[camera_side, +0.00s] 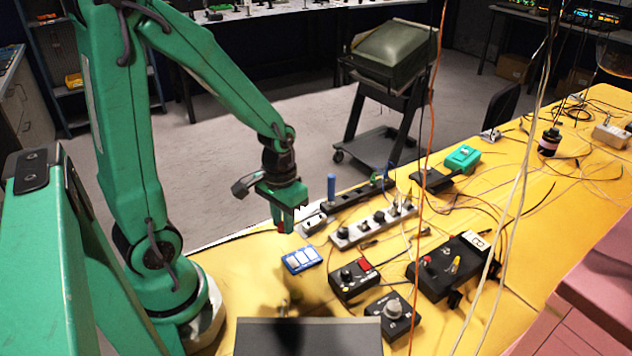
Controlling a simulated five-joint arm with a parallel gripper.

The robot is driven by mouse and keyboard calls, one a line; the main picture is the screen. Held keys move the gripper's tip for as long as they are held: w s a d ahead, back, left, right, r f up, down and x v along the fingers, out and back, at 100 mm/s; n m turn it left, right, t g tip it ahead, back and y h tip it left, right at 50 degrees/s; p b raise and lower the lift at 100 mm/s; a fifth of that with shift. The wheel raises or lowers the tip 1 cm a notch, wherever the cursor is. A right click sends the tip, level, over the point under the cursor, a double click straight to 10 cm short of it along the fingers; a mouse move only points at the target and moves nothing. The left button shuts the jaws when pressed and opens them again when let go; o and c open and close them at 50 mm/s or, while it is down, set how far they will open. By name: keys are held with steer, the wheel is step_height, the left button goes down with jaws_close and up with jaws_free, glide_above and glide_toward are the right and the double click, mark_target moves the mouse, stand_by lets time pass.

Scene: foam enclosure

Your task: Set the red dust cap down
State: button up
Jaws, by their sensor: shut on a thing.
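My gripper (286,222) is green and points down over the yellow table (228,262), left of the picture's middle. It is shut on the red dust cap (281,228), which shows only as a small dark red patch at the fingertips. Most of the cap is hidden by the fingers. I cannot tell whether the cap touches the table.
A blue block with white labels (302,259) lies just below the gripper. A grey power strip (373,225) and a blue upright cylinder (331,187) are to the right. Black control boxes (354,279) stand nearer the front. Loose cables (420,150) hang at the right.

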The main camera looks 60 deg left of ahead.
mark_target(282, 239)
steer(key=shift+w+a+f, duration=0.2)
steer(key=shift+a+f, duration=0.3)
steer(key=shift+a, duration=0.3)
steer(key=shift+w+a+f, duration=0.2)
steer(key=shift+a+f, duration=0.3)
steer(key=shift+a, duration=0.3)
steer(key=shift+f, duration=2.05)
steer(key=shift+f, duration=0.1)
steer(key=o, duration=0.9)
step_height(282, 239, up, 12)
steer(key=shift+r, duration=0.15)
